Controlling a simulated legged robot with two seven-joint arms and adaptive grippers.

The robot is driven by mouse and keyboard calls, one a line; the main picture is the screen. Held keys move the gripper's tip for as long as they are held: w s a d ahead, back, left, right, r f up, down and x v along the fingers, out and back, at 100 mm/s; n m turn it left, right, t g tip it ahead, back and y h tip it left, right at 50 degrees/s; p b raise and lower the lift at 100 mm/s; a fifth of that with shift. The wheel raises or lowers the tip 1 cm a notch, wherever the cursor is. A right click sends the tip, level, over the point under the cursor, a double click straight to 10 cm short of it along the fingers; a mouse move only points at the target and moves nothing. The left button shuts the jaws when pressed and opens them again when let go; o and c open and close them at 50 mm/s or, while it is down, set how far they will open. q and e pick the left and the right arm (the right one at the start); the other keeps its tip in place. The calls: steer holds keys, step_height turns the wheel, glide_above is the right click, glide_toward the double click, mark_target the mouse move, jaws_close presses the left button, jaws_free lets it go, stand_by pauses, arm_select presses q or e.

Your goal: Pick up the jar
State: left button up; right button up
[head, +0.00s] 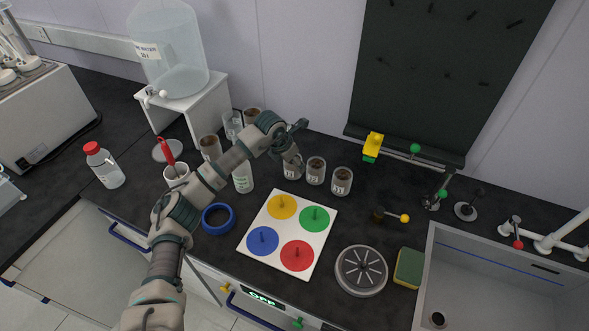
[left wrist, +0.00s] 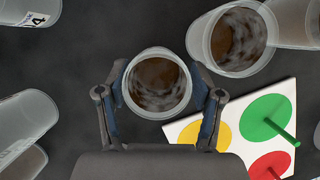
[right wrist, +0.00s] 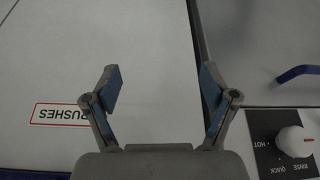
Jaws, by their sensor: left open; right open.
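The jar (left wrist: 157,82) is a clear round container with brown contents. In the left wrist view it stands between the two open fingers of my left gripper (left wrist: 158,90), which sit close on either side of it. Whether they touch it I cannot tell. In the head view this jar (head: 292,170) is partly hidden by my left gripper (head: 290,140). Similar jars (head: 316,170) and (head: 341,181) stand to its right. My right gripper (right wrist: 160,90) is open and empty in the right wrist view, in front of white cabinet fronts; it is outside the head view.
A white board with coloured discs (head: 247,249) lies in front of the jars. A bottle (head: 243,177) and more containers (head: 210,147) stand left of the jar. A blue tape ring (head: 218,228), a round grey disc (head: 362,271) and a sink (head: 480,290) are nearby.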

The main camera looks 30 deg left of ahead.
arm_select(q)
steer(key=shift+w+f, duration=0.15)
steer(key=shift+f, duration=0.15)
steer(key=shift+a+r, duration=0.1)
steer(key=shift+a, duration=0.15)
steer(key=c, duration=0.7)
steer(key=shift+c, duration=0.8)
